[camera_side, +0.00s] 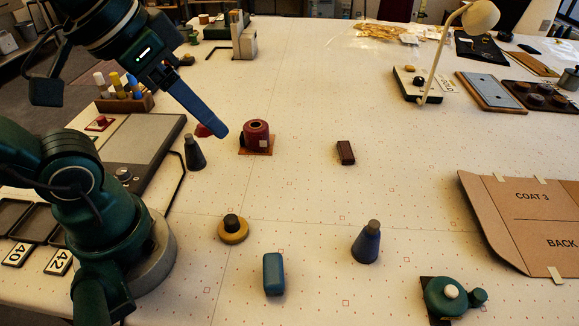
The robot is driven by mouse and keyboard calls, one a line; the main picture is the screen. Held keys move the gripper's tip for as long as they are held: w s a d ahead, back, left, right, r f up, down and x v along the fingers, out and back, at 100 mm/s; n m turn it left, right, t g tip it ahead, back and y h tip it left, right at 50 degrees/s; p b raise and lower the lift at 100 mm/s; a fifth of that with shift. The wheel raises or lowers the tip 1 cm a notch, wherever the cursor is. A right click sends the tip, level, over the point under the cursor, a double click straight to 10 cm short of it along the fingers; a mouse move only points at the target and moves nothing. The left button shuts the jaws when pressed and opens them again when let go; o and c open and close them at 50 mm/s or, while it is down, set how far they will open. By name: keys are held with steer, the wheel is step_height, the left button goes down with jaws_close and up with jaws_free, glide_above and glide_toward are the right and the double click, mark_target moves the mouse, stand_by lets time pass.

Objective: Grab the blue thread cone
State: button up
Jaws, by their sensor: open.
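The blue thread cone (366,246) stands upright on the pale dotted table, right of the lower middle, with a grey-brown top. Nothing touches it. My gripper (218,132) reaches in from the upper left, with its blue fingers pointing down and right. It is open, with nothing seen held, though the fingers overlap from this side. It is far up and left of the blue cone, near a dark thread cone (195,155) and a dark red spool (256,134) on a small brown base. A small red piece (204,130) is partly hidden behind the fingers.
A blue rounded block (273,275) and a yellow disc with a dark knob (232,232) lie left of the blue cone. A green round tool (447,297) is at lower right. A brown block (346,152) and cardboard patterns (500,205) lie beyond. Bare table surrounds the cone.

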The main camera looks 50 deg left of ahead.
steer(key=w+a+r+t+y, duration=0.1)
steer(key=w+a+r+t, duration=0.2)
steer(key=w, duration=0.4)
steer(key=w+a+r+t+y, duration=0.1)
steer(key=w+r+t+y, duration=0.2)
steer(key=w, duration=0.5)
steer(key=w+d+r+m+t+h, duration=0.3)
steer(key=w+d+r+h, duration=0.1)
steer(key=w, duration=0.1)
steer(key=m+g+h, duration=1)
steer(key=m+h, duration=0.1)
steer(key=h, duration=0.2)
glide_above(378, 231)
steer(key=a, duration=0.3)
step_height(378, 231, down, 9)
steer(key=f, duration=1.6)
steer(key=shift+s+d+f, duration=0.15)
steer(key=shift+s, duration=0.15)
steer(key=shift+x, duration=2.55)
steer(key=shift+s+f, duration=0.1)
